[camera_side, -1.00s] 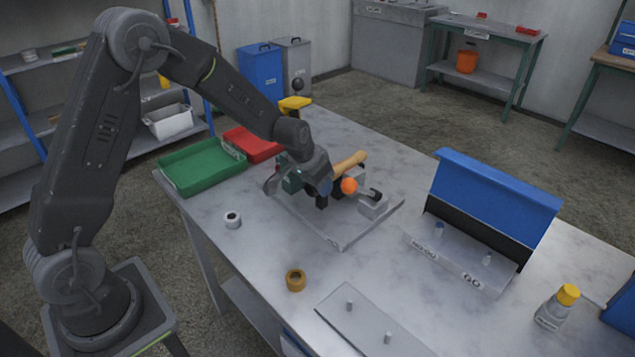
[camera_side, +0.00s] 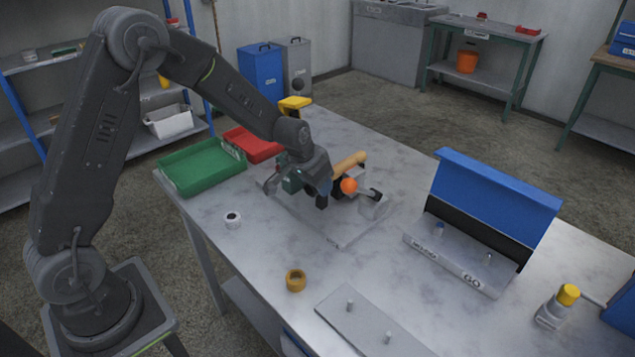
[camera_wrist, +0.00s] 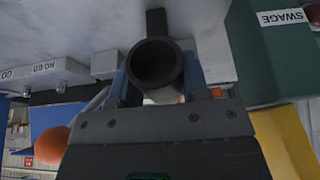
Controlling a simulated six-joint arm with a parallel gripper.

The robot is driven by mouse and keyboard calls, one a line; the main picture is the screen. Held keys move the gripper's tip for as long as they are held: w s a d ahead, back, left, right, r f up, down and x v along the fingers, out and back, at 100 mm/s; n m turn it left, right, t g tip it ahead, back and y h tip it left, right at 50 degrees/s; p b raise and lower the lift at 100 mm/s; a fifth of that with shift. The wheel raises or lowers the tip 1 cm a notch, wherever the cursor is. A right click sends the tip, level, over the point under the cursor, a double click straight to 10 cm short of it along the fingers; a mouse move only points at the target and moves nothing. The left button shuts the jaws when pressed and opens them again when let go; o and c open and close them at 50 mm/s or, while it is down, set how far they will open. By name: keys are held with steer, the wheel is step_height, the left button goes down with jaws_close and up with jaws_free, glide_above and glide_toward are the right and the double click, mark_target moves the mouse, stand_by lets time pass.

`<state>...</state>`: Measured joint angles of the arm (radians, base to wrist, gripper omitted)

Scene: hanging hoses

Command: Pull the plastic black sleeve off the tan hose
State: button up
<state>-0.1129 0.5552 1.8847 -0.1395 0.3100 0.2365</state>
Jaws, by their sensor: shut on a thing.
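The tan hose (camera_side: 349,162) sticks out as a short stub behind my wrist in the side view, above the grey fixture plate. My gripper (camera_side: 328,192) is down at the fixture. In the wrist view my gripper (camera_wrist: 157,72) is shut on the black sleeve (camera_wrist: 157,43), with a blue finger on either side. The sleeve's round open end faces the wrist camera and its bore looks dark. The tan hose does not show in the wrist view. How far the sleeve sits on the hose is hidden.
A clamp with an orange knob (camera_side: 349,186) stands close right of my gripper. A blue-backed gauge stand (camera_side: 495,195) is farther right. A green tray (camera_side: 201,167) and a red tray (camera_side: 252,145) lie left. A tan ring (camera_side: 296,280) and white roll (camera_side: 233,220) sit in front.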

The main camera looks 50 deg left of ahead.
mark_target(310, 195)
steer(key=shift+s+f, duration=0.1)
steer(key=shift+s, duration=0.8)
stand_by(0.9)
steer(key=shift+s, duration=0.4)
steer(key=shift+s, duration=0.35)
steer(key=shift+s, duration=0.35)
steer(key=shift+s, duration=0.15)
step_height(310, 195, up, 8)
stand_by(1.2)
stand_by(0.4)
